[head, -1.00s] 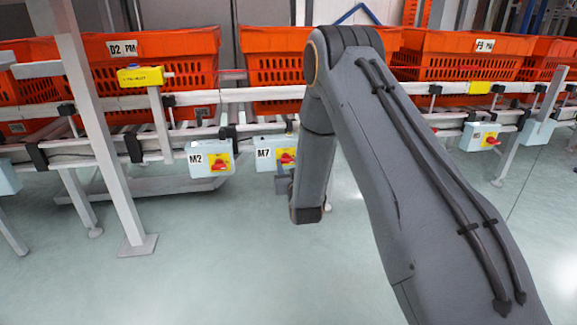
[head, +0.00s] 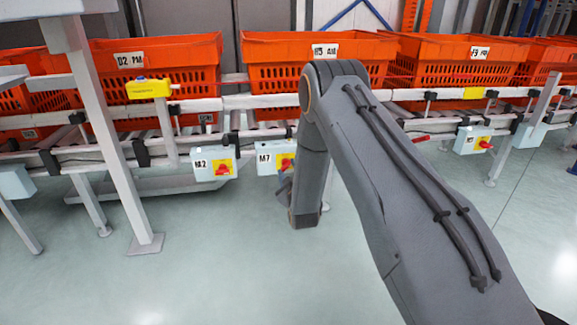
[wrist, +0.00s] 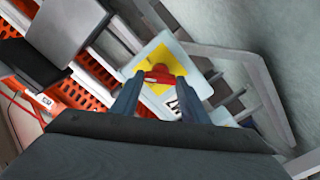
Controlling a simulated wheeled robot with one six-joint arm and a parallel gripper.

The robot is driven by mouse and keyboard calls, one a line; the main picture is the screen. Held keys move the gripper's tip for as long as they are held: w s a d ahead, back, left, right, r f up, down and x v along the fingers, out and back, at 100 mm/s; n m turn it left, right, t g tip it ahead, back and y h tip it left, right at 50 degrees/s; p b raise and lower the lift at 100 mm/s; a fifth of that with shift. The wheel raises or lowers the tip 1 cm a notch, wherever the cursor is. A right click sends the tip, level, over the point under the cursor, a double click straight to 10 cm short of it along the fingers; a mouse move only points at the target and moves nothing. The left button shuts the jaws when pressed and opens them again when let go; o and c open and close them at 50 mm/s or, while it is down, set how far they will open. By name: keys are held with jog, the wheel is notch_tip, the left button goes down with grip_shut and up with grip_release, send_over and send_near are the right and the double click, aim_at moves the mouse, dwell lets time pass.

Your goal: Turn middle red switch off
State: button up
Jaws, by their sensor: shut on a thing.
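The middle switch box M7 (head: 268,159) is pale blue with a yellow plate and a red switch (head: 287,164), partly hidden by my arm in the head view. In the wrist view the red switch (wrist: 158,72) sits on its yellow plate (wrist: 158,57), between the fingertips of my gripper (wrist: 158,79). My gripper is shut on the red switch. In the head view my gripper is mostly hidden behind my arm. The switch's exact turn angle is hard to tell.
Box M2 (head: 203,165) with its own red switch stands left of M7. Another switch box (head: 467,140) is at the right. Orange totes (head: 310,45) rest on the conveyor behind. A grey post (head: 105,140) stands at the left. The floor in front is clear.

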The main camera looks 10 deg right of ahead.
jog(key=n+p, duration=0.3)
jog(key=n, duration=0.1)
jog(key=shift+n, duration=0.3)
jog(key=shift+f+n+p, duration=0.1)
jog(key=shift+n+p, duration=1.25)
jog(key=shift+n, duration=1.25)
jog(key=o, duration=1.1)
jog(key=shift+c, duration=0.2)
jog(key=s+p, duration=0.3)
jog(key=s, duration=0.5)
jog(key=shift+w+a, duration=0.1)
